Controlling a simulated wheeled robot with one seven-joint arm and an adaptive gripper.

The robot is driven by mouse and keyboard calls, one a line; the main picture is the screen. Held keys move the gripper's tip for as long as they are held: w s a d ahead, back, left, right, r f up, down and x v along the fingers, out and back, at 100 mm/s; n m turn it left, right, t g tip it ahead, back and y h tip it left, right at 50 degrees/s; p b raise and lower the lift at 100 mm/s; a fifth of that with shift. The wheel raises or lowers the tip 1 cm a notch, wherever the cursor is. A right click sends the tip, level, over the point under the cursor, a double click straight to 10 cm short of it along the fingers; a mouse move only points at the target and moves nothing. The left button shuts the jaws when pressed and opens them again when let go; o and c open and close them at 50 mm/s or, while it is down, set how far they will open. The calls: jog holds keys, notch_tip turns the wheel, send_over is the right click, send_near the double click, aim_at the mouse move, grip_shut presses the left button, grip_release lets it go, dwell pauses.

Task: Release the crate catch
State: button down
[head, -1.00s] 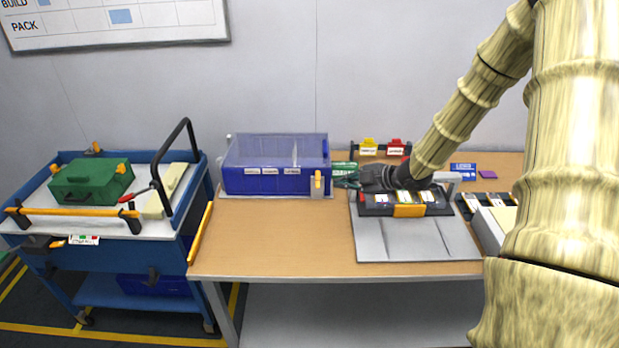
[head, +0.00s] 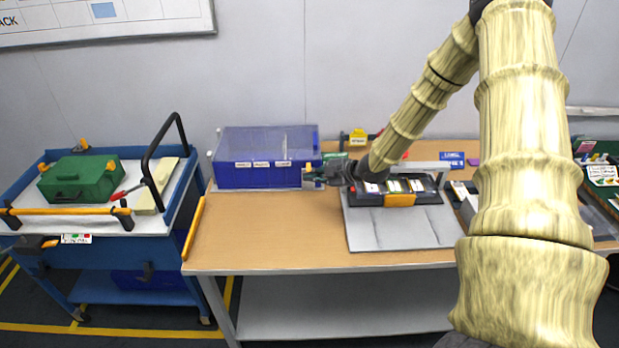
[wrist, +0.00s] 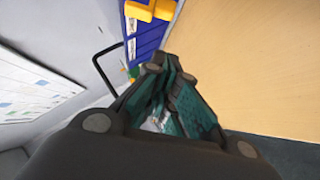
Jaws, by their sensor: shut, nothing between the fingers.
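The blue crate (head: 230,177) with a clear lid (head: 262,143) stands at the back left of the workbench, its lid down. A yellow catch (head: 308,167) is at its right front corner, mostly hidden behind my fingers in the head view. In the wrist view the crate (wrist: 146,40) is at the top, with yellow parts (wrist: 138,12) on its near side. My gripper (head: 310,175) is shut and empty, pointing left at the crate's right front corner. Its green fingers (wrist: 158,68) are together in the wrist view. I cannot tell whether they touch the catch.
A grey fixture tray (head: 375,233) with a black cell holder stands right of the crate, under my arm. A blue cart (head: 60,262) with a green case (head: 82,180) and a black handle is at the left. The bench top (head: 270,235) in front of the crate is clear.

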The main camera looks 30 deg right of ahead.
jog(key=shift+w+d+f+p, duration=0.2)
jog(key=shift+w+f+p, duration=0.35)
jog(key=shift+w+f, duration=0.4)
jog(key=shift+w+d+f+p, duration=0.2)
jog(key=shift+w+f+p, duration=0.3)
jog(key=shift+w+f, duration=0.45)
jog(key=f+b, duration=0.1)
jog(key=b, duration=0.2)
jog(key=shift+s+f+t+b, duration=0.1)
jog(key=shift+f+t+b, duration=0.2)
jog(key=shift+b, duration=0.1)
jog(key=shift+s, duration=0.1)
jog(key=shift+r, duration=0.1)
